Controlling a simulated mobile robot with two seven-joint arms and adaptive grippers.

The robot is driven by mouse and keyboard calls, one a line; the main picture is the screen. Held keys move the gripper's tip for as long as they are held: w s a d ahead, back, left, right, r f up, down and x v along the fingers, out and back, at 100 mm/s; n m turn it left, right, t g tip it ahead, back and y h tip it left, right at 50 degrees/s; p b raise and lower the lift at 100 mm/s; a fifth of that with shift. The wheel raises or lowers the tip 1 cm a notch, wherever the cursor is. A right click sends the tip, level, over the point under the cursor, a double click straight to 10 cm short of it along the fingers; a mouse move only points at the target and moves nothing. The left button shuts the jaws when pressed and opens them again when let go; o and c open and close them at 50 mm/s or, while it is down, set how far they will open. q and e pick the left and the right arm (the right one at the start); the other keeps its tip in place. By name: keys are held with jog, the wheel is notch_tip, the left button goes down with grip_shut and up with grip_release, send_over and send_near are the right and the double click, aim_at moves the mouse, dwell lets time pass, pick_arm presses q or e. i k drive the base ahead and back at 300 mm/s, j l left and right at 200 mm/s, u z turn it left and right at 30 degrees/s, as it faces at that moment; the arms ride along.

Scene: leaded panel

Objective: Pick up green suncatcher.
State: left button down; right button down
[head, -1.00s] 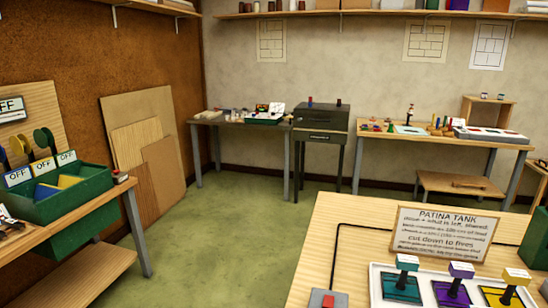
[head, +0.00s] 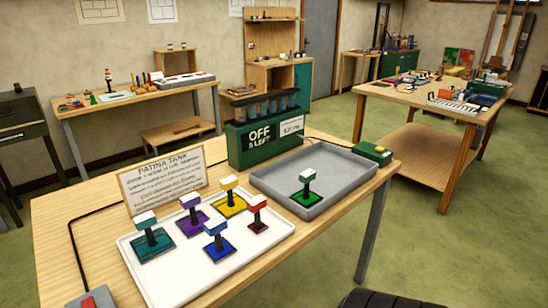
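The green suncatcher (head: 306,194) stands upright in the grey tray (head: 266,180) on the near wooden table. It has a flat green base, a dark stem and a white-topped green block. It stands apart from the other suncatchers. Neither gripper shows in the head view, so I cannot see their state.
A white tray (head: 178,284) left of the grey one holds several similar pieces, including a teal one (head: 150,240). Green floor lies beyond.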

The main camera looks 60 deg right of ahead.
aim_at(306, 198)
jog(key=z, duration=2.1)
jog(key=i+j+z, duration=0.1)
jog(key=z, duration=0.15)
jog(key=i+j+z, duration=0.15)
jog(key=z, duration=0.15)
